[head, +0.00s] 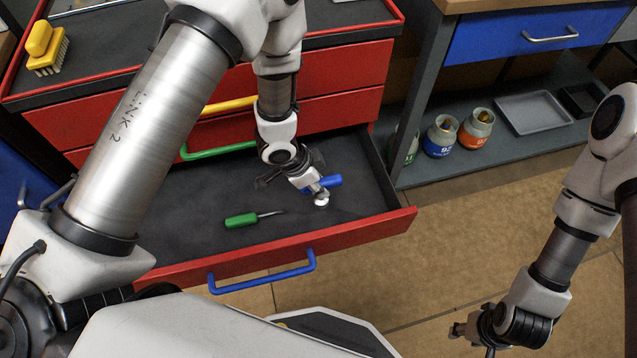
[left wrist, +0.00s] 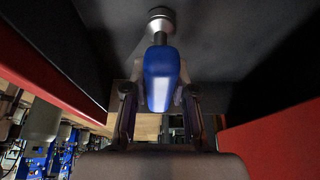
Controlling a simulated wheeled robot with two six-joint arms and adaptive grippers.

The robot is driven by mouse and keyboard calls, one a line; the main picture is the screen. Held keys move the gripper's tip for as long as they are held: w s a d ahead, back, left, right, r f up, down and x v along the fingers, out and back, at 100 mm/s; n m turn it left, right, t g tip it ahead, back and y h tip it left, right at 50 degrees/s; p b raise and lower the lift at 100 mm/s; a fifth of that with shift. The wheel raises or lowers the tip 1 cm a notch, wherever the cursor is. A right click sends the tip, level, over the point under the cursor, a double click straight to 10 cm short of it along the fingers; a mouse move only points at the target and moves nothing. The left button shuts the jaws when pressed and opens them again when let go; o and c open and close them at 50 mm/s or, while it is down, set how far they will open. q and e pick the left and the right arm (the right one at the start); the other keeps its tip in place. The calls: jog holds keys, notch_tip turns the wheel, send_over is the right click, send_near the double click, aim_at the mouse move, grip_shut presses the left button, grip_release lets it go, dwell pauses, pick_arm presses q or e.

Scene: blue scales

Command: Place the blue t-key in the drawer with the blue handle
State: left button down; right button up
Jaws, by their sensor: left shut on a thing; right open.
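The blue t-key (head: 329,181) is in my left gripper (head: 312,186), which is shut on it inside the open bottom drawer. In the left wrist view, the blue t-key (left wrist: 161,76) sits between the two fingers (left wrist: 160,105), with its round metal end close to a dark surface. The drawer (head: 172,262) has a red front, a dark floor and a blue handle (head: 263,273). Whether the key touches the drawer floor I cannot tell. My right gripper (head: 474,335) is open and empty at the lower right, over the floor.
A green-handled screwdriver (head: 241,220) lies in the same drawer, left of the key. Drawers with green (head: 217,151) and yellow handles (head: 229,106) are above. A yellow brush (head: 46,50) sits on the cabinet top. Jars (head: 439,136) and a grey tray (head: 535,113) stand on a shelf at right.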

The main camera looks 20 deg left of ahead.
pick_arm(q)
jog(key=c, duration=0.9)
grip_release()
jog(key=shift+a+f, duration=0.1)
jog(key=shift+c, duration=0.2)
jog(key=shift+a+r, duration=0.1)
jog(key=shift+r, duration=0.3)
jog(key=p+v, duration=0.3)
jog(key=v, duration=0.8)
jog(key=shift+r, duration=0.25)
jog(key=shift+s, duration=0.1)
